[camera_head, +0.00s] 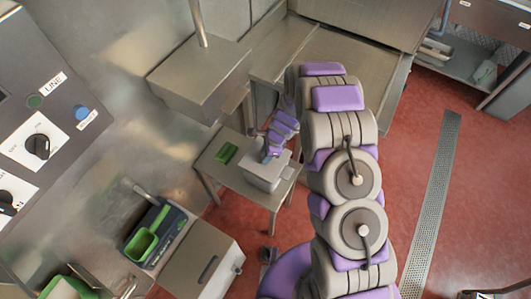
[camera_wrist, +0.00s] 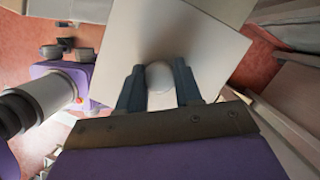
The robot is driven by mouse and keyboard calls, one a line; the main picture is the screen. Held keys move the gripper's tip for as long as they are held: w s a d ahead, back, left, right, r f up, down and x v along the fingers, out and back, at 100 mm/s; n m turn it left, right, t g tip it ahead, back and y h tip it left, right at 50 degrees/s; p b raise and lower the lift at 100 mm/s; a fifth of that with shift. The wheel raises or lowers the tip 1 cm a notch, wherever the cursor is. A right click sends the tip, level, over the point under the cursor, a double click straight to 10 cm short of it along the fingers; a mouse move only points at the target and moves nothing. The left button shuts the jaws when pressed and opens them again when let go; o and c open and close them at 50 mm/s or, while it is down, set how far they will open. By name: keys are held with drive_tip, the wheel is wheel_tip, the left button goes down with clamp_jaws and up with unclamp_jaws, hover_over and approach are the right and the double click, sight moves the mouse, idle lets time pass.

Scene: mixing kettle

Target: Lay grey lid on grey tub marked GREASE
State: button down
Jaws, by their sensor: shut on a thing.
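The grey lid (camera_wrist: 185,35) is a flat square plate with a round knob (camera_wrist: 160,77), seen in the wrist view. My gripper (camera_wrist: 159,85) is shut on the knob, with one finger on each side of it. In the head view my gripper (camera_head: 271,152) points down over the grey tub (camera_head: 264,183), which stands on a small steel table. The lid is at the tub's top there; I cannot tell whether it rests on the rim or hovers just above. The tub's opening is hidden, and no GREASE marking is readable.
A green item (camera_head: 227,152) lies on the small steel table (camera_head: 222,172), left of the tub. A steel box (camera_head: 200,78) with a pipe stands behind. Red floor is open at right.

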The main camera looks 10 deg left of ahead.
drive_tip(key=shift+a+f, duration=0.1)
drive_tip(key=shift+f, duration=0.35)
drive_tip(key=shift+d+f+b, duration=0.3)
drive_tip(key=shift+d+b, duration=0.15)
drive_tip(key=shift+d, duration=0.05)
drive_tip(key=shift+a+f, duration=0.2)
drive_tip(key=shift+a, duration=0.1)
drive_tip(key=shift+c, duration=0.9)
unclamp_jaws()
drive_tip(key=shift+p+v, duration=2.7)
drive_tip(key=shift+v, duration=0.8)
